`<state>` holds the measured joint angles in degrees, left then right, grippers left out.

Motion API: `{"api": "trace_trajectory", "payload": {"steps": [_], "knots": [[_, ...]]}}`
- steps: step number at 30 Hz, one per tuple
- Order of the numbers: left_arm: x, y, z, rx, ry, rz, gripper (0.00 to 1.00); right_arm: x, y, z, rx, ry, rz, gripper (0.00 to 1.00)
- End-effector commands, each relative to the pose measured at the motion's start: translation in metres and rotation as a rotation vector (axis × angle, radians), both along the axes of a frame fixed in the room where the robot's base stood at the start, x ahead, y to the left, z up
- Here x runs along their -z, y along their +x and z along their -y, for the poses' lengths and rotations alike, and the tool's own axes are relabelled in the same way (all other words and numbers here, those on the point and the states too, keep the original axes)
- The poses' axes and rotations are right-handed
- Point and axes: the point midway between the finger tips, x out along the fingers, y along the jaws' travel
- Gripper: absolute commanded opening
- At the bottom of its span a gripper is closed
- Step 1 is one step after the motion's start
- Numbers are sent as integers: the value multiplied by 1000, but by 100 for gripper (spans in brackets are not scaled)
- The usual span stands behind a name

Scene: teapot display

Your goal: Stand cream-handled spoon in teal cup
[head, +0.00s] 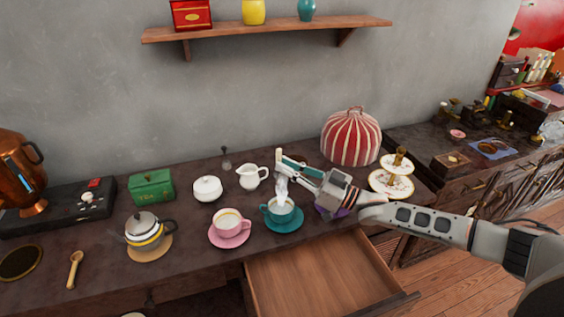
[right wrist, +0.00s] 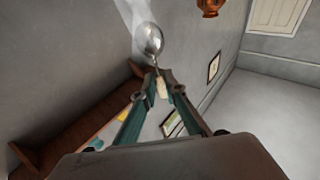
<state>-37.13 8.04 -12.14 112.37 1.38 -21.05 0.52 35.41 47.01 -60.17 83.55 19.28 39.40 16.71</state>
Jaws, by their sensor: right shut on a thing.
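The teal cup (head: 280,211) stands on a teal saucer (head: 284,224), with steam rising from it. My right gripper (head: 279,160) is above and behind the cup, its fingers pointing left. In the right wrist view the gripper (right wrist: 159,80) is shut on the cream handle (right wrist: 161,89) of a spoon. The spoon's silver bowl (right wrist: 152,40) sticks out past the fingertips. In the head view I cannot make out the held spoon clearly. It is apart from the cup. My left gripper is not in view.
A pink cup (head: 231,222), white creamer (head: 252,177) and sugar bowl (head: 207,189) stand left of the teal cup. A striped cosy (head: 351,138) and tiered plates (head: 391,186) stand right. A drawer (head: 318,272) is open in front. A wooden spoon (head: 75,268) lies left.

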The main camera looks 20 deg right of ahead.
Motion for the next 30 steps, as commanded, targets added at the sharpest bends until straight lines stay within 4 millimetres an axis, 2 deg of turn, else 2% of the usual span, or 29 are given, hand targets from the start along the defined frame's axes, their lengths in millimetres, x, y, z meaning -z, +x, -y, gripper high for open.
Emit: {"api": "trace_trajectory", "payload": {"steps": [11,30], "knots": [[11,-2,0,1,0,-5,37,15,2,3,11,4,7,0],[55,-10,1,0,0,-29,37,61,2,3,10,5,5,0]]}}
